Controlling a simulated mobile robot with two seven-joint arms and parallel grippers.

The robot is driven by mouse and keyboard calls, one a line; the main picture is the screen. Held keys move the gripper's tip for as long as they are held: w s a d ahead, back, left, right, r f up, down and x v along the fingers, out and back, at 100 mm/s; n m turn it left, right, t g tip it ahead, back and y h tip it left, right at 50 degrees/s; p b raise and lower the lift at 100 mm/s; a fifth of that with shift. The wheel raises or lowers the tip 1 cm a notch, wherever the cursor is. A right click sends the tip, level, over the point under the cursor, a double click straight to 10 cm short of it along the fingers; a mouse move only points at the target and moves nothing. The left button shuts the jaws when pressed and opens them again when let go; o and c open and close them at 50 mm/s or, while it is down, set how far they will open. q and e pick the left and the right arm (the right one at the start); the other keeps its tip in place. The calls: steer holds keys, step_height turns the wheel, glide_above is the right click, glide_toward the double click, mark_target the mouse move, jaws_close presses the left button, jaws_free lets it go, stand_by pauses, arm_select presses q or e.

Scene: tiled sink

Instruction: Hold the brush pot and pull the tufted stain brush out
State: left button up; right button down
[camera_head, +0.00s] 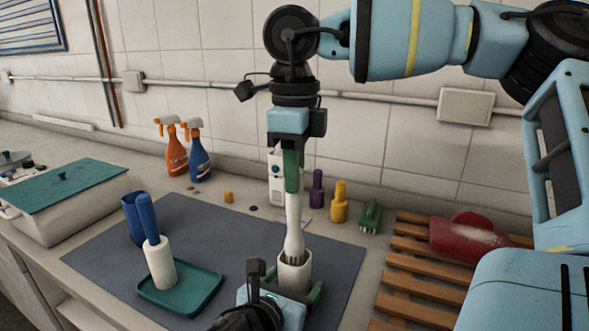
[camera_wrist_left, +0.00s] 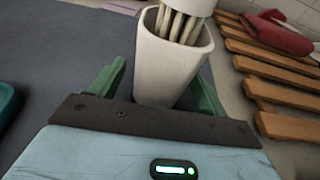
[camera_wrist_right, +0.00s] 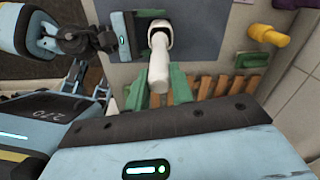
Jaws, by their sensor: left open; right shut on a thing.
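The white brush pot (camera_head: 294,274) stands on the dark mat toward the front; it also shows in the left wrist view (camera_wrist_left: 168,68). My left gripper (camera_head: 293,291) has its green fingers on either side of the pot and is open. The tufted stain brush (camera_head: 293,218) has a white body and pale bristle tufts. It is upright above the pot, and its tufts (camera_wrist_left: 183,24) are at the pot's mouth, their lower ends partly hidden by the rim. My right gripper (camera_head: 291,172) is shut on the brush's upper end from above. The brush (camera_wrist_right: 158,66) points into the pot in the right wrist view.
A green tray (camera_head: 182,290) holds a white, blue-handled brush (camera_head: 158,258) left of the pot. A wooden rack (camera_head: 410,283) with a red item (camera_head: 470,238) lies right. Spray bottles (camera_head: 197,153), a purple bottle (camera_head: 317,188) and a yellow bottle (camera_head: 340,203) stand behind.

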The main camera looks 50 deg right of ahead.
arm_select(q)
steer(key=v, duration=1.2)
stand_by(0.3)
arm_select(e)
steer(key=shift+r+p, duration=0.95)
steer(key=shift+r, duration=0.95)
arm_select(q)
step_height(320, 180, up, 3)
steer(key=shift+r, duration=0.15)
arm_select(e)
steer(key=shift+a, duration=0.1)
